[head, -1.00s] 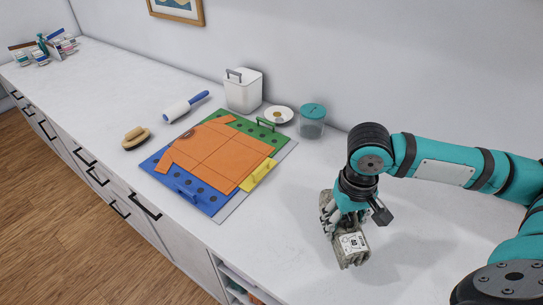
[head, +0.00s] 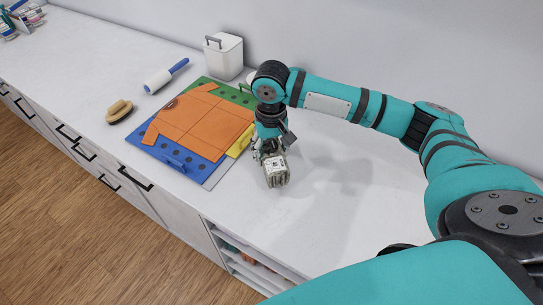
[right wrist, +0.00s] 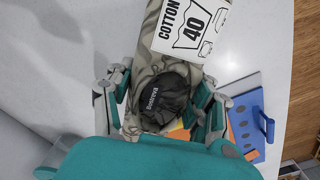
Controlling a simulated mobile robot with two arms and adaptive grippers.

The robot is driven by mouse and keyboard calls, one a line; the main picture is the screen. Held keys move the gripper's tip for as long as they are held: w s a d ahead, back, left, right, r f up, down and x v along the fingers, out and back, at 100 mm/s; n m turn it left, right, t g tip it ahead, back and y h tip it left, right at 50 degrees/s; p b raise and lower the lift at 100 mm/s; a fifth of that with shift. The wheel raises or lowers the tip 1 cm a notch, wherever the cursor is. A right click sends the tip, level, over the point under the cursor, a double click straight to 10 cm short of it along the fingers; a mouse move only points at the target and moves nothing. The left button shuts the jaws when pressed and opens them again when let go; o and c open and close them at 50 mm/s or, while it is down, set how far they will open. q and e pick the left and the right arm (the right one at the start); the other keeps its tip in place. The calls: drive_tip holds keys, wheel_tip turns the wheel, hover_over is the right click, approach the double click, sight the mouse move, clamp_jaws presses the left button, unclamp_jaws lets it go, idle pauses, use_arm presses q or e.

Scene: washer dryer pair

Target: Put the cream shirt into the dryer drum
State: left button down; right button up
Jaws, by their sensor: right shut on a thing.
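My right gripper (head: 268,157) is shut on a bundled cloth (head: 277,175) with a mottled grey-beige pattern and a white label. It holds the bundle over the counter, near the right corner of the folding board. In the right wrist view the gripper's fingers (right wrist: 160,98) press on both sides of the bundle (right wrist: 150,75). There its label reads "COTTON 40", and a dark patch with lettering shows. No plain cream shirt and no dryer drum show in these frames. My left gripper is not in view.
A blue, green and yellow folding board (head: 181,160) on the white counter (head: 90,65) carries an orange garment (head: 205,127). Open shelves (head: 245,262) lie below the front edge. Counter right of the bundle is clear.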

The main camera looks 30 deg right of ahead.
wheel_tip(320, 180, down, 2)
drive_tip(key=shift+f+p, duration=0.2)
drive_tip(key=shift+p, duration=0.15)
drive_tip(key=shift+d+f, duration=0.1)
drive_tip(key=shift+f, duration=0.35)
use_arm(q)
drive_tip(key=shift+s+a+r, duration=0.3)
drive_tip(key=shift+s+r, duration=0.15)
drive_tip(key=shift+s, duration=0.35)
use_arm(e)
drive_tip(key=o, duration=1.3)
drive_tip(key=shift+f, duration=0.1)
